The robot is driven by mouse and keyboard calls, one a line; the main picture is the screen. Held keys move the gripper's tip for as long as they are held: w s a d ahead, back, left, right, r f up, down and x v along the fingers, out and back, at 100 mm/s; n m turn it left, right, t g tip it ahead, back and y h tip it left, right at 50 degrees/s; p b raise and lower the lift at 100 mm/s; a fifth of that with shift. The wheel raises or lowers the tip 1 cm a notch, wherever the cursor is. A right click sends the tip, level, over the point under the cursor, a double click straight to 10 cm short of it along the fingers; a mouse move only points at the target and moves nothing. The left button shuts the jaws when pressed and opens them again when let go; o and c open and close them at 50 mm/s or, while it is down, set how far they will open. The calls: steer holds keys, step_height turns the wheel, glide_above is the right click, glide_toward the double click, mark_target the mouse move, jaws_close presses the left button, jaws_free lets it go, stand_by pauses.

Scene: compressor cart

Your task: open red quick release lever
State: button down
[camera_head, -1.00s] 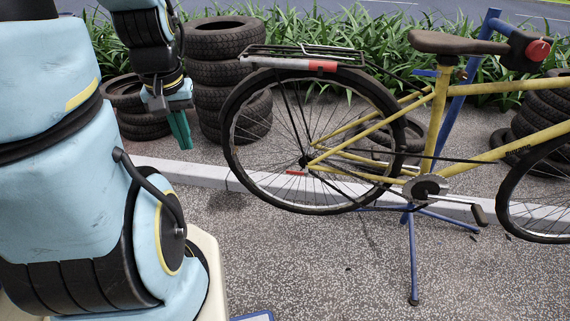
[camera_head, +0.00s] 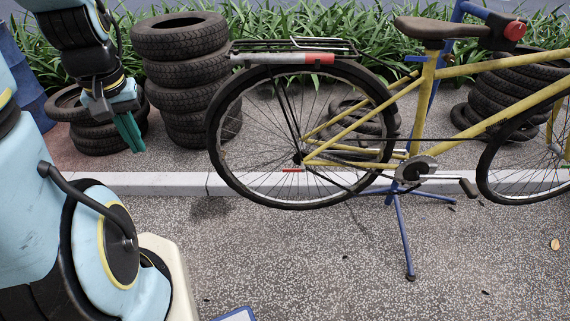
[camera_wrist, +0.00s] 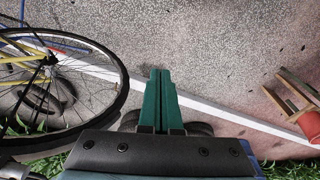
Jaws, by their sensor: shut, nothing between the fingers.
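The red quick release lever (camera_head: 293,170) is a small red bar at the rear wheel hub of the yellow bicycle (camera_head: 340,138). It lies roughly level, just below and left of the hub. My gripper (camera_head: 131,134), with teal fingers, hangs to the left of the rear wheel, well apart from the lever. In the wrist view its fingers (camera_wrist: 160,72) are pressed together, pointing over the pavement with nothing between them.
A blue repair stand (camera_head: 401,235) holds the bicycle up. Stacked tyres (camera_head: 180,80) stand behind my gripper, with more tyres behind the bicycle. A low kerb (camera_head: 190,184) runs below the wheel. A wooden object (camera_wrist: 292,92) and red container (camera_wrist: 311,122) are at the wrist view's right.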

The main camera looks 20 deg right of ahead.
steer(key=w+d+f+m+b, duration=0.1)
steer(key=w+d+f+b, duration=0.4)
steer(key=d, duration=0.3)
steer(key=w+d+f+m+b, duration=0.1)
steer(key=w+d+f+b, duration=0.45)
steer(key=d, duration=0.25)
steer(key=d+f+m+t+b, duration=0.1)
steer(key=d+f+b, duration=0.2)
steer(key=d, duration=0.7)
steer(key=d+f+h+b, duration=0.1)
steer(key=d+f+b, duration=0.2)
steer(key=d, duration=0.8)
step_height(320, 180, down, 2)
steer(key=shift+s+d+m+t, duration=0.15)
steer(key=shift+d+m+t, duration=0.05)
steer(key=shift+m+t, duration=0.2)
steer(key=b+x, duration=0.1)
steer(key=x, duration=0.9)
steer(key=shift+s+a, duration=0.35)
steer(key=shift+s, duration=0.55)
steer(key=shift+s+a, duration=0.35)
steer(key=shift+s, duration=0.5)
